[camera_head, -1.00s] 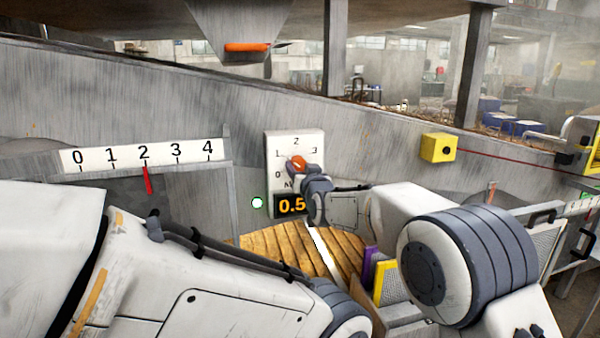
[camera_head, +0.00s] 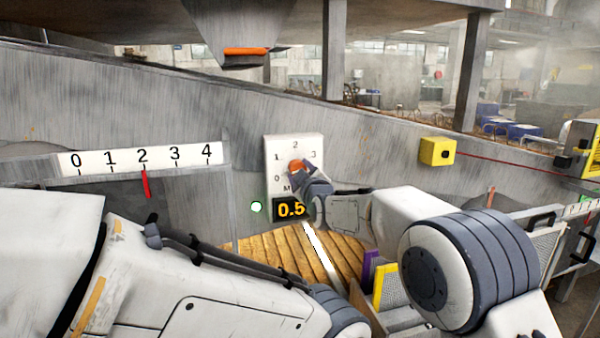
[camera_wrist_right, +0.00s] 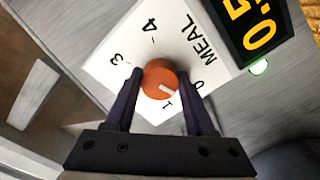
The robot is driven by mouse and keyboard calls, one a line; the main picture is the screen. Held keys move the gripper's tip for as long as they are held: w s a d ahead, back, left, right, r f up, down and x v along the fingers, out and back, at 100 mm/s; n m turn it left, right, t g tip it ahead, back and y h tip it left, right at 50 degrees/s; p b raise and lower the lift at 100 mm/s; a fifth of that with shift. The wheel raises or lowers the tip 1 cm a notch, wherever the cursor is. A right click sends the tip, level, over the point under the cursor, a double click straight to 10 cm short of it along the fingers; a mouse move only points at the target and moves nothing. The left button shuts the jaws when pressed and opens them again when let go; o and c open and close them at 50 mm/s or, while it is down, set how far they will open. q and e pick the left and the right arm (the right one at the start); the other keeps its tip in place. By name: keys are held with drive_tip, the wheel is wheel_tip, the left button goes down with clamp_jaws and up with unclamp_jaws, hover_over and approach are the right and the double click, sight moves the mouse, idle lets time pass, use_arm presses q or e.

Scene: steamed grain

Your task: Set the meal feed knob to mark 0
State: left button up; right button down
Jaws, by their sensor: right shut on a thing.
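The meal feed knob (camera_head: 296,166) is orange and sits on a white dial plate (camera_head: 284,148) marked with numbers. My right gripper (camera_wrist_right: 160,74) is shut on the knob, one dark finger on each side. In the right wrist view the knob (camera_wrist_right: 158,79) has a white pointer mark lying between 0 and 1. The display (camera_head: 291,209) below the dial reads 0.5 in orange digits. My left arm comes in at the lower left, but its gripper is out of view.
A green light (camera_head: 257,207) glows left of the display. A white 0–4 scale (camera_head: 140,158) with a red pointer (camera_head: 146,184) near 2 is on the left. A yellow box (camera_head: 437,151) is on the wall at right. Wooden boards (camera_head: 275,250) lie below the dial.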

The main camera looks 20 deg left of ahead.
drive_tip(key=shift+n, duration=1.2)
drive_tip(key=shift+c, duration=1.3)
unclamp_jaws()
drive_tip(key=b+v, duration=0.2)
drive_tip(key=v, duration=0.8)
drive_tip(key=shift+d, duration=0.2)
drive_tip(key=shift+s, duration=0.1)
